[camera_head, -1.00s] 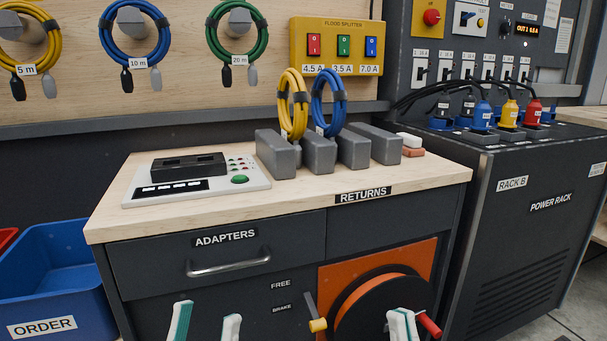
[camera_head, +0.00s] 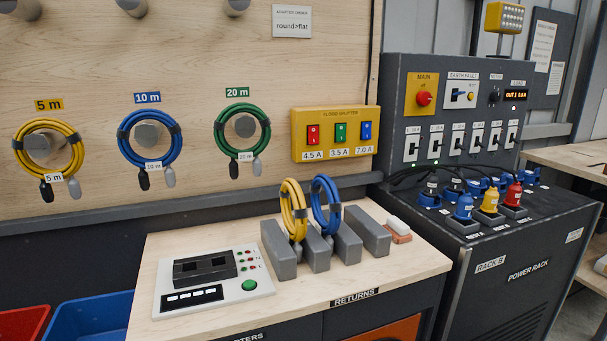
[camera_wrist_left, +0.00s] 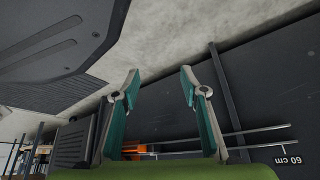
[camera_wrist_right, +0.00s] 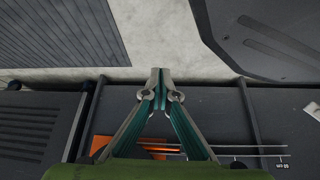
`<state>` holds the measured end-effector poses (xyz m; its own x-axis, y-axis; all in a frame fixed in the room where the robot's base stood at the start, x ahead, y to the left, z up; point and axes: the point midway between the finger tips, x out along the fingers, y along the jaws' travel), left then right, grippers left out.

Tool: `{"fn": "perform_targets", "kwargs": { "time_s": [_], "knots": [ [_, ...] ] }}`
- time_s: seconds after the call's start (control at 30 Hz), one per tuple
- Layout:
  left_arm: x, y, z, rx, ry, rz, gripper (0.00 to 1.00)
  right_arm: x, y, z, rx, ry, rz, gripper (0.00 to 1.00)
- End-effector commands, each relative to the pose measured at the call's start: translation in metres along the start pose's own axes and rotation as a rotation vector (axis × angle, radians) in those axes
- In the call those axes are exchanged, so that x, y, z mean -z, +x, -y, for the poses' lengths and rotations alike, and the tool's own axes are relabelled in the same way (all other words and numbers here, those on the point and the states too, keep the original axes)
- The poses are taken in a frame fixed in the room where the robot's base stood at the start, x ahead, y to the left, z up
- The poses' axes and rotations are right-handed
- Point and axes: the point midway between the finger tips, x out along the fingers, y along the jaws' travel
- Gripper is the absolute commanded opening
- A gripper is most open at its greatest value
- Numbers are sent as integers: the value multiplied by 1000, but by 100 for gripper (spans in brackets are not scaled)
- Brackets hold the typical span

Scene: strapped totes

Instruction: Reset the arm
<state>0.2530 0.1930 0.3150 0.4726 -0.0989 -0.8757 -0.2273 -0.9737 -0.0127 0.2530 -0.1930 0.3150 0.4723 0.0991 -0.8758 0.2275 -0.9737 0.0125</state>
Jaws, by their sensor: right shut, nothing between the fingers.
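My left gripper (camera_wrist_left: 160,78) shows in the left wrist view with its two fingers apart and nothing between them. My right gripper (camera_wrist_right: 160,72) shows in the right wrist view with its fingertips together and nothing held. Neither gripper is in the head view now. Both wrist views show grey floor and dark cabinet surfaces beyond the fingers.
The workbench (camera_head: 200,329) carries a test panel (camera_head: 215,283) and grey holders (camera_head: 280,255) with a yellow coil (camera_head: 293,210) and a blue coil (camera_head: 326,204). A power rack (camera_head: 520,290) stands at right. A blue bin (camera_head: 92,318) is at lower left.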

Motion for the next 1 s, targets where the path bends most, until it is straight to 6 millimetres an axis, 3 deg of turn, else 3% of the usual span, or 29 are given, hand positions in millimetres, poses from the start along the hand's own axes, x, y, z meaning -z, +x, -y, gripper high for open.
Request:
{"fn": "perform_targets", "kwargs": {
  "time_s": [0.03, 0.1, 0.2, 0.33, 0.4, 1.0],
  "knots": [
    [-28, -22, 1, 2, -3, 90, 40, -28, -22, -1, -2, 3, 90, 0],
    [-69, -38, 2, 4, -6, 199, 40, -69, -38, -2, -4, 6, 198, 0],
    [-112, -58, 3, 6, -10, 314, 40, -112, -58, -4, -6, 10, 314, 0],
    [-143, -74, 4, 7, -13, 395, 40, -143, -74, -4, -8, 13, 395, 0],
    [-150, -76, 4, 8, -13, 413, 40, -150, -76, -4, -8, 14, 413, 0],
    [-150, -76, 4, 8, -13, 413, 40, -150, -76, -4, -8, 14, 413, 0]
  ]
}}
